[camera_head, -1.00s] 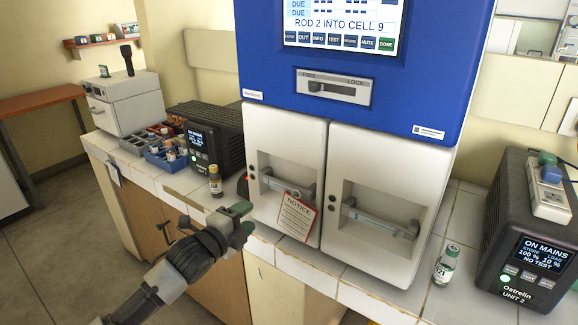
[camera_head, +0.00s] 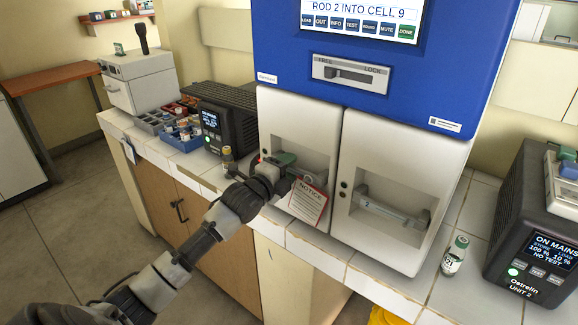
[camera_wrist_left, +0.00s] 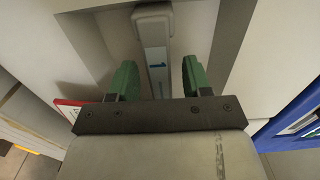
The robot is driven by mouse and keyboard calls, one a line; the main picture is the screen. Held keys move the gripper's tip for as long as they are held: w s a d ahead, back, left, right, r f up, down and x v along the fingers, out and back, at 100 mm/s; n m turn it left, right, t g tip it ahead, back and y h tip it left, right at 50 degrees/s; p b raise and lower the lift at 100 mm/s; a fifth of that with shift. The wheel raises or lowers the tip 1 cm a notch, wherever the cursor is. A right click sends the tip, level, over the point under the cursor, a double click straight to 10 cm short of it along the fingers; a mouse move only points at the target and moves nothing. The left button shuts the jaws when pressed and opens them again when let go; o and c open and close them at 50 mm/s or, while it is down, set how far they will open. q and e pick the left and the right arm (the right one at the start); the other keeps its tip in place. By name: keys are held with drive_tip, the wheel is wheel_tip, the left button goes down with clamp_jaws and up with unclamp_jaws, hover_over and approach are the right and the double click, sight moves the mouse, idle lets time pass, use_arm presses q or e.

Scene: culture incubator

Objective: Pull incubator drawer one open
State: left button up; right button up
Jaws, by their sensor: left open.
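Drawer one is the left white front (camera_head: 292,112) of the incubator, and it looks closed. Its grey bar handle (camera_wrist_left: 154,45) carries a "1" in the left wrist view. My left gripper (camera_head: 281,160) is at this handle and hides much of it in the head view. In the left wrist view its green fingers (camera_wrist_left: 159,82) are open, one on each side of the handle bar, with gaps showing. A red-edged notice card (camera_head: 308,202) hangs at the handle's right; its edge shows beside a finger in the wrist view. My right gripper is out of view.
The right drawer's handle (camera_head: 390,208) is beside it. A FREE/LOCK slider (camera_head: 350,74) sits above. A capped vial (camera_head: 227,160) stands left near my forearm; another vial (camera_head: 455,255) and a black power unit (camera_head: 535,235) stand right. Floor in front is partly clear.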

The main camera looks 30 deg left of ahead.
use_arm(q)
drive_tip(key=shift+w, duration=0.3)
clamp_jaws()
idle(0.3)
